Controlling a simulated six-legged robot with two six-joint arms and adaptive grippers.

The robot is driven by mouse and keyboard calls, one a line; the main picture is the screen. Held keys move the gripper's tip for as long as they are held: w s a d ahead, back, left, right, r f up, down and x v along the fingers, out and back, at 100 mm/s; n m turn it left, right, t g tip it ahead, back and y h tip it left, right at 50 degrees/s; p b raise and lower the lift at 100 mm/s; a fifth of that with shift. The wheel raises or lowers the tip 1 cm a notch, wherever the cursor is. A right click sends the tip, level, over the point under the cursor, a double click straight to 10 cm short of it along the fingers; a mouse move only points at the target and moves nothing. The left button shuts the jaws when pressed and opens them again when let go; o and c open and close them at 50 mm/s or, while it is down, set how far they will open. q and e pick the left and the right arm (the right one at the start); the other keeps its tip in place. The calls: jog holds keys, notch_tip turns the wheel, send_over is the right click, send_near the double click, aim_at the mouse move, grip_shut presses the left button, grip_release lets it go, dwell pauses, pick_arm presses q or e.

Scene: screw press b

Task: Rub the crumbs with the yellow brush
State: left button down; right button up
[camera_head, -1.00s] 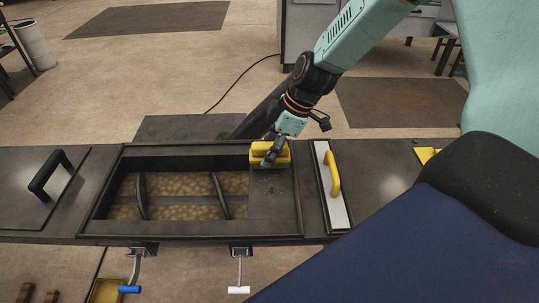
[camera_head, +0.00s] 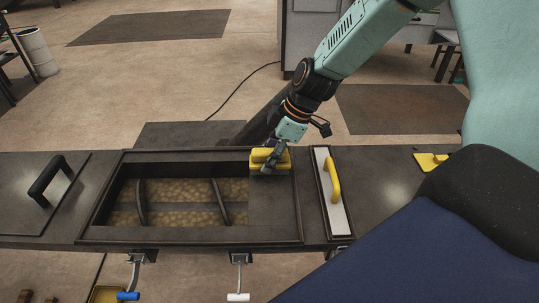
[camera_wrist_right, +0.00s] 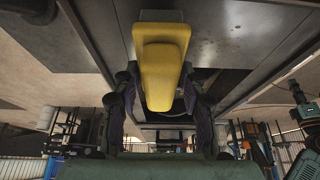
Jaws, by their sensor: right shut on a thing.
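My right gripper (camera_head: 270,166) is shut on the yellow brush (camera_head: 258,156). The brush is at the upper right part of the dark framed tray (camera_head: 190,236), over the plain dark plate beside the opening. In the right wrist view the brush (camera_wrist_right: 161,70) sits between the two fingers of my right gripper (camera_wrist_right: 160,90). I cannot tell whether its underside touches the plate. My left gripper is not in view.
A white float with a yellow handle (camera_head: 332,179) lies right of the tray. A flat yellow piece (camera_head: 431,161) is farther right. A dark lid with a black handle (camera_head: 48,176) lies at left. Blue (camera_head: 128,296) and white (camera_head: 238,297) handles hang in front.

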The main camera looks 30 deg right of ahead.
jog(key=shift+f+b, duration=0.55)
jog(key=shift+b, duration=0.05)
jog(key=shift+s+a, duration=0.1)
jog(key=s+a, duration=0.1)
jog(key=s+a+p, duration=0.1)
jog(key=s, duration=0.1)
jog(key=shift+s+f, duration=0.15)
jog(key=shift+s, duration=0.1)
jog(key=shift+s+a+f, duration=0.1)
jog(key=shift+s+a, duration=0.1)
jog(key=shift+s, duration=0.1)
jog(key=shift+w+r+p, duration=0.2)
jog(key=shift+r+p, duration=0.65)
jog(key=shift+p, duration=0.05)
jog(key=shift+d, duration=0.1)
